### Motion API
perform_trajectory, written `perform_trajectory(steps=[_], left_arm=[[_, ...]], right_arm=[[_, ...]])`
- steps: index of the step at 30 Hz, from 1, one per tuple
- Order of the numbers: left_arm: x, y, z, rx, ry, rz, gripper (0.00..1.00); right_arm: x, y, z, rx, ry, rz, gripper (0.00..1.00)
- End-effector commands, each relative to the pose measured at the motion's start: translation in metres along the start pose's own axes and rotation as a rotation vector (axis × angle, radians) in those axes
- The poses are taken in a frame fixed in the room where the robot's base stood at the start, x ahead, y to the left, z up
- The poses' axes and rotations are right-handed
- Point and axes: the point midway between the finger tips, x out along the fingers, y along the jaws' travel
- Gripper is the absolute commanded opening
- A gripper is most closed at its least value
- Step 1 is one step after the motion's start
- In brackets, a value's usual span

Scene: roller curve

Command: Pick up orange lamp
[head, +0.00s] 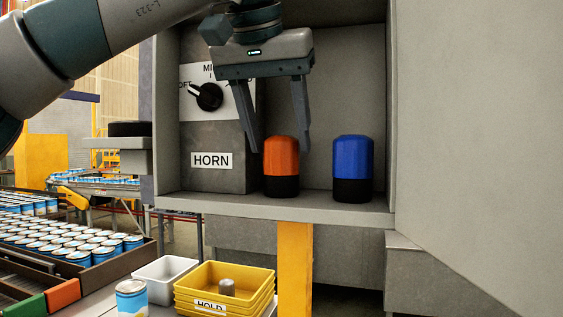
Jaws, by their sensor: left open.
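The orange lamp (281,160), with a black base, stands upright on the floor of a grey open-fronted cabinet. My left gripper (278,150) comes in from above with its fingers pointing down. The gripper is open, with one finger at the left side of the lamp's top and the other at its right side. I cannot tell whether the fingers touch the lamp or are in front of it. My right gripper is not in view.
A blue lamp (353,162) stands close to the right. A HORN box (212,175) with a black knob is at the left. The cabinet's front ledge (320,212) runs below. Yellow bins (225,278), a white bin (164,275) and a can (131,300) are lower down.

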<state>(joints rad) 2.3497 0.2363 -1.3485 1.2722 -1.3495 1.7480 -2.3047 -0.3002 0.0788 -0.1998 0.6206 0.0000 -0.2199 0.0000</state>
Motion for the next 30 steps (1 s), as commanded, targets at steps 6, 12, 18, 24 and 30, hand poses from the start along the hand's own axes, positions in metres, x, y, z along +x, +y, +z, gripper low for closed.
perform_trajectory(steps=[6, 12, 18, 24, 30], left_arm=[[0.026, -0.002, -0.004, 0.000, -0.002, 0.000, 0.53], [0.035, -0.001, -0.003, 0.000, 0.000, 0.000, 0.53], [0.035, -0.001, -0.003, 0.000, 0.000, 0.000, 0.53], [0.034, -0.001, -0.003, 0.000, 0.000, 0.000, 0.53], [0.034, -0.001, -0.003, 0.000, 0.001, 0.000, 0.19]], right_arm=[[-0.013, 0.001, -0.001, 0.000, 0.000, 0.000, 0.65], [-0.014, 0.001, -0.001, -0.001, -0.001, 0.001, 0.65], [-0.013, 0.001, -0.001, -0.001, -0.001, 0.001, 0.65], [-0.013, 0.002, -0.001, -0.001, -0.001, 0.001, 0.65], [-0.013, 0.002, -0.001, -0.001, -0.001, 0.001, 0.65]])
